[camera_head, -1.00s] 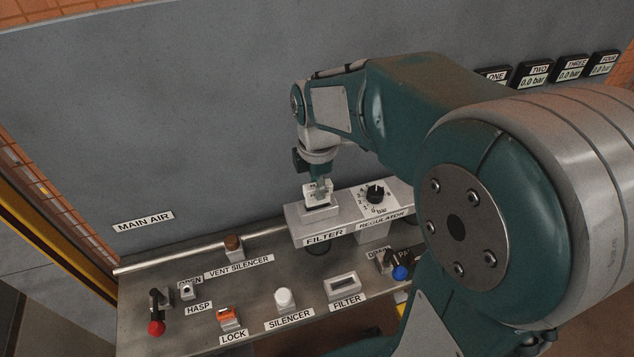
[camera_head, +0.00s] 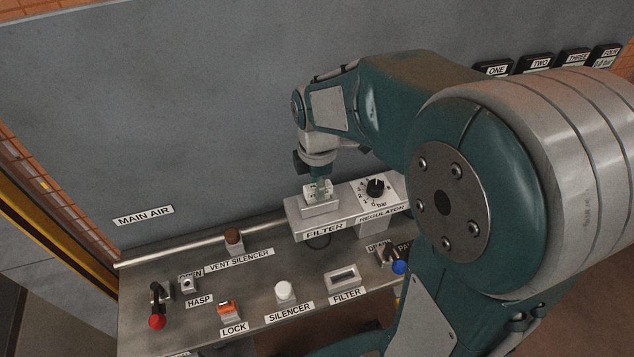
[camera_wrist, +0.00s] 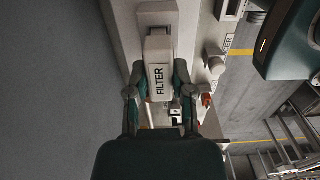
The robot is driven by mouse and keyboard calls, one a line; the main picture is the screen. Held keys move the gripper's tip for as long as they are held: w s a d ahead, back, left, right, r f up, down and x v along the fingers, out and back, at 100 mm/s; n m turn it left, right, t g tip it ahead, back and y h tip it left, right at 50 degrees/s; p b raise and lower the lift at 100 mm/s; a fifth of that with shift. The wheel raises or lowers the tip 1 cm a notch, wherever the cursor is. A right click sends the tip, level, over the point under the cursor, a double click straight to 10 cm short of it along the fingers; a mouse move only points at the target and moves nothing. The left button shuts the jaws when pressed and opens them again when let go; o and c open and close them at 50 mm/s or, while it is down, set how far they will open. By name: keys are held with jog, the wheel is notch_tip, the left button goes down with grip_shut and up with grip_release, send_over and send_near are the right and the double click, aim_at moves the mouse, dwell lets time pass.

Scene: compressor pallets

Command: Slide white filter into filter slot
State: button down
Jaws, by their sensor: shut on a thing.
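My gripper (camera_head: 318,187) points down over the white housing labelled FILTER (camera_head: 318,232) and is shut on the white filter (camera_head: 317,194). The filter also shows in the wrist view (camera_wrist: 160,84), with its FILTER label between the fingers. The filter is upright at the raised collar of the filter slot (camera_head: 320,208). The dark slot opening is covered from the head view. How deep the filter sits is hidden.
The regulator knob (camera_head: 376,188) is just right of the filter housing. The lower shelf holds an open-topped FILTER holder (camera_head: 342,279), a white silencer (camera_head: 284,291), an orange lock (camera_head: 229,310) and a red-tipped lever (camera_head: 157,318). A grey panel (camera_head: 180,110) stands behind.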

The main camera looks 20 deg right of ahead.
jog(key=shift+f, duration=0.7)
jog(key=shift+c, duration=2.1)
grip_release()
jog(key=shift+r, duration=0.1)
notch_tip(320, 180, up, 12)
